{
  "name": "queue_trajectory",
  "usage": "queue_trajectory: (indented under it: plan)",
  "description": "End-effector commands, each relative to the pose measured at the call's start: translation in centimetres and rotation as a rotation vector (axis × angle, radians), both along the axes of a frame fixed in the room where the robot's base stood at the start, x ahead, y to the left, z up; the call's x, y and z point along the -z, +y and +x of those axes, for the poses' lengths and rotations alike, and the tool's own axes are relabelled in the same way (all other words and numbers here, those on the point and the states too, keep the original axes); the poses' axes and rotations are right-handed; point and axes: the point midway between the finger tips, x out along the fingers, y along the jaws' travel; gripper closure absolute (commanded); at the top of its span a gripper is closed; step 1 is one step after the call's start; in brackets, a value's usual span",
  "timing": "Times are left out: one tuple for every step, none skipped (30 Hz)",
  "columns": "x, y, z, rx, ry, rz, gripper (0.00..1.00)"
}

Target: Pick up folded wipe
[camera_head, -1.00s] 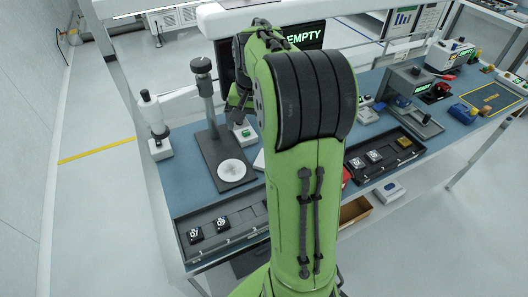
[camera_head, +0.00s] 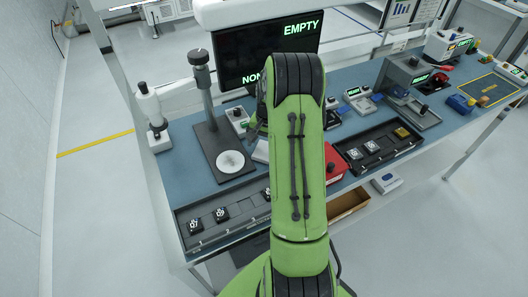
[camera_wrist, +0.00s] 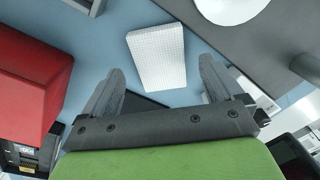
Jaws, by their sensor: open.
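The folded wipe (camera_wrist: 157,57) is a white, finely textured rectangular pad lying flat on the blue bench top, ahead of my fingers in the wrist view. In the head view only a pale sliver of the wipe (camera_head: 260,151) shows beside my green arm, which hides the rest. My gripper (camera_wrist: 160,80) is open and empty. Its two grey fingers point toward the bench, and the wipe appears between and beyond their tips. The gap in height between the tips and the wipe is hard to judge.
A red box (camera_wrist: 32,75) stands left of the fingers in the wrist view. A dark stand base (camera_head: 213,137) with a white disc (camera_head: 231,161) lies to the wipe's left in the head view. A black tray (camera_head: 240,203) runs along the front edge. A monitor (camera_head: 240,60) stands behind.

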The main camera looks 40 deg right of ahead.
Motion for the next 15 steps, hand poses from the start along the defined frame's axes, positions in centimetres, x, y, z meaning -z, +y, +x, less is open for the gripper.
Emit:
queue_trajectory:
  plan:
    - [1.0,0.1,0.0,0.000,0.003,0.003,0.06]
    - [1.5,0.1,0.1,-0.001,0.002,0.002,0.06]
    - [1.9,0.1,0.1,-0.001,0.002,0.001,0.06]
    - [2.1,0.1,0.1,-0.001,0.000,0.001,0.06]
    - [2.2,0.1,0.1,-0.001,0.000,0.001,0.06]
    - [2.3,0.1,0.2,-0.001,-0.001,0.000,0.06]
    - [2.3,0.1,0.2,-0.001,-0.001,0.000,0.06]
    - [2.3,0.1,0.2,-0.001,-0.001,0.000,0.06]
    - [2.2,0.1,0.2,-0.001,-0.001,0.000,0.06]
    - [2.2,0.1,0.2,-0.001,-0.001,0.000,0.06]
    - [2.2,0.1,0.2,-0.001,-0.001,0.000,0.08]
    - [2.2,0.1,0.2,-0.001,-0.001,0.000,0.14]
    - [2.2,0.1,0.2,-0.001,-0.001,0.000,0.19]
    - [2.2,0.1,0.2,-0.001,-0.001,0.000,0.23]
    - [2.2,0.1,0.2,-0.001,-0.001,0.000,0.29]
